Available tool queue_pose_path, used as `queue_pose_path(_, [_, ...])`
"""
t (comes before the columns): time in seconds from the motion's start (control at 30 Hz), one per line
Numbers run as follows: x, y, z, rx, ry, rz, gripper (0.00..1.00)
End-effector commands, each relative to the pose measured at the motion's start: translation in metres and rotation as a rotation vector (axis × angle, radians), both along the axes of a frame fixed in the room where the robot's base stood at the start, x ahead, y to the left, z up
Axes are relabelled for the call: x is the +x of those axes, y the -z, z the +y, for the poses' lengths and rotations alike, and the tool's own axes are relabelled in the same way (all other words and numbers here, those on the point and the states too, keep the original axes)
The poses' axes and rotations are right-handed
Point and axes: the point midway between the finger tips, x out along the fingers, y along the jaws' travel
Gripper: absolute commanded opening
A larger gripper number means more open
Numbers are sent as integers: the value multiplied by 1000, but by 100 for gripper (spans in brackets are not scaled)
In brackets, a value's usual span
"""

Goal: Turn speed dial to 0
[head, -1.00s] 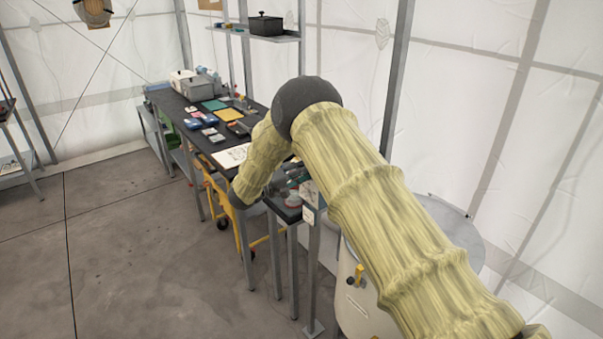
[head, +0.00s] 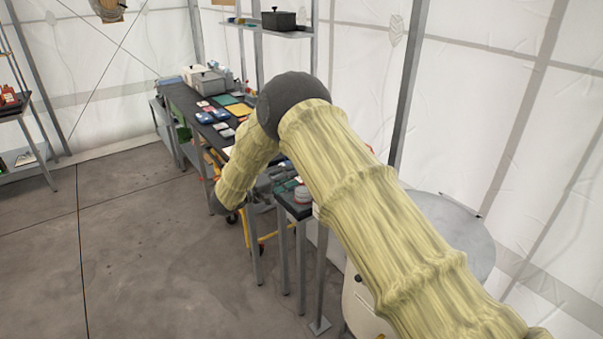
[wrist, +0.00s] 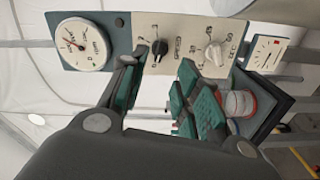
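In the wrist view a pale control panel (wrist: 188,30) with a teal end stands turned sideways. It carries a black pointer knob (wrist: 160,48) and a white knob (wrist: 213,53). The lettering is too small to tell surely which is the speed dial. My gripper (wrist: 161,70) is open, its green-padded fingers apart and empty. Its fingertips are just short of the panel, on either side of the black knob's position in the picture. No contact with a knob shows. In the head view my arm hides the gripper and panel.
A round gauge (wrist: 83,45) sits on the panel's teal end, and a small meter (wrist: 266,53) stands at its right. A red-and-white round object (wrist: 240,103) is near the right finger. The long workbench (head: 183,98) holds boxes. Open floor (head: 140,240) lies left.

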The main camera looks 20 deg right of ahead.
Motion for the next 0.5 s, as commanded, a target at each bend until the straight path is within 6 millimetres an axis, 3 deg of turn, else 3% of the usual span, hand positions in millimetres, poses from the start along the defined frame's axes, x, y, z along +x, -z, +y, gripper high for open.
queue_pose_path(0.2, [-8, 0, 24, 1, 0, 0, 32])
queue_pose_path(0.5, [-11, 0, 30, 0, 0, 0, 32])
